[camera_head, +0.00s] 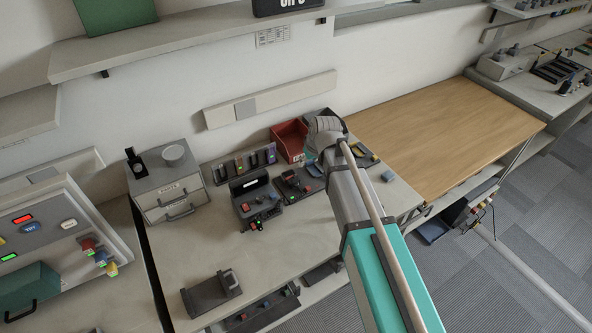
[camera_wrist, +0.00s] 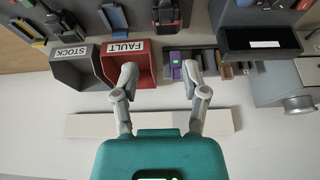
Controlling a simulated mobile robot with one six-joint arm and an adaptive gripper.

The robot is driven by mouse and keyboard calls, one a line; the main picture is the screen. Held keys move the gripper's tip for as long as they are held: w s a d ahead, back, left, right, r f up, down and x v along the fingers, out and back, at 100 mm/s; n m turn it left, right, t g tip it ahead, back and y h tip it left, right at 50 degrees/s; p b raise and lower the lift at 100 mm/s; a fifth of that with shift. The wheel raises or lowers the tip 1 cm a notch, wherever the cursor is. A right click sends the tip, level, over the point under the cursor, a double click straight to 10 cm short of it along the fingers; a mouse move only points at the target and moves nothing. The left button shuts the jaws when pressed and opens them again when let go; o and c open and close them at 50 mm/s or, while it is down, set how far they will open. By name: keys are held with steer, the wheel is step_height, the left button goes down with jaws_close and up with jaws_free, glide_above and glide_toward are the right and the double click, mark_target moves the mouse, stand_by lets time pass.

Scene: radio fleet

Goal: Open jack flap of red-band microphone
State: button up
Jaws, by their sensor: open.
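No microphone with a clear red band or jack flap can be made out. Small dark devices with red parts stand in the middle of the bench (camera_head: 215,263) in the head view. One dark device with red (camera_wrist: 168,14) is at the top of the wrist view. My gripper (camera_wrist: 159,76) is open and empty, its fingers spread in front of the red FAULT bin and a rack of slim items. One rack item has a purple face and a green light (camera_wrist: 175,62). In the head view my arm hides the gripper's fingertips.
The red FAULT bin (camera_wrist: 141,81) stands beside the dark STOCK bin (camera_wrist: 80,78). In the head view a grey drawer box (camera_head: 165,192) stands at the left. The wooden tabletop (camera_head: 440,130) at right is bare.

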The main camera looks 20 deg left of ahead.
mark_target(296, 177)
steer(key=shift+a+r, duration=0.2)
steer(key=shift+a, duration=0.5)
steer(key=shift+f, duration=0.2)
steer(key=b+x, duration=1.2)
steer(key=x, duration=0.1)
steer(key=shift+w+f+b, duration=0.1)
steer(key=shift+f+b, duration=0.05)
steer(key=shift+b, duration=0.2)
stand_by(0.4)
jaws_close()
steer(key=shift+a, duration=0.15)
